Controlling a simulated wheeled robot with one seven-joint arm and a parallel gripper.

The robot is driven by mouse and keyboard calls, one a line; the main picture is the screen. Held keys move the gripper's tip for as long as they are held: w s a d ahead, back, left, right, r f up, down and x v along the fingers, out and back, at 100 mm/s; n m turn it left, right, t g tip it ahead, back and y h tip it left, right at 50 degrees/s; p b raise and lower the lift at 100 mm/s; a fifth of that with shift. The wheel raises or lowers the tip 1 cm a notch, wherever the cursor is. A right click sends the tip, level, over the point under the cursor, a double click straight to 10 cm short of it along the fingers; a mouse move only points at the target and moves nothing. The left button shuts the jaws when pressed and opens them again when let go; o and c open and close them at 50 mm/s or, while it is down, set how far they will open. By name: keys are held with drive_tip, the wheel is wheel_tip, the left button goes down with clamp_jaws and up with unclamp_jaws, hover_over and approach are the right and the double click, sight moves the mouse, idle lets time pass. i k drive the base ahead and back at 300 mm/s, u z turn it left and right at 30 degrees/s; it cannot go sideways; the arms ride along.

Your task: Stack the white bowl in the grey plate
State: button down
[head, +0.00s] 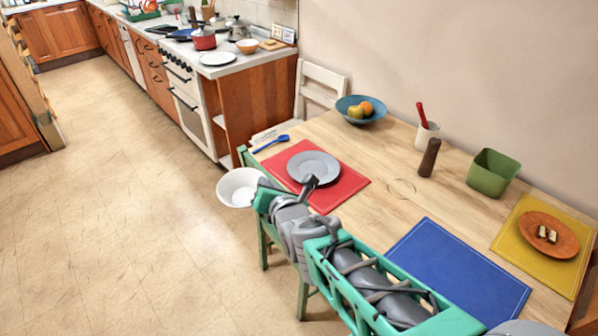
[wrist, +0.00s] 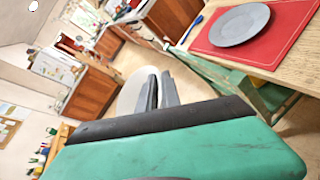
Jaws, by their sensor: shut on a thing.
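The white bowl (head: 236,188) is held out over the floor, just left of the table's edge in the head view. My gripper (head: 262,188) is shut on the right side of its rim. In the wrist view the bowl (wrist: 129,97) shows as a pale curve beside and behind the dark fingers of my gripper (wrist: 160,82). The grey plate (head: 313,164) lies flat and empty on a red placemat (head: 347,184), right of the bowl. Part of my gripper overlaps the plate's near edge in the head view. The wrist view also shows the whole plate (wrist: 239,25).
A green chair (head: 264,243) stands under the bowl and arm at the table's edge. A blue spoon (head: 272,143) lies left of the red placemat.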

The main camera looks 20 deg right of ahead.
sight(314, 169)
drive_tip(key=u, duration=0.7)
drive_tip(key=i, duration=1)
drive_tip(key=u, duration=0.25)
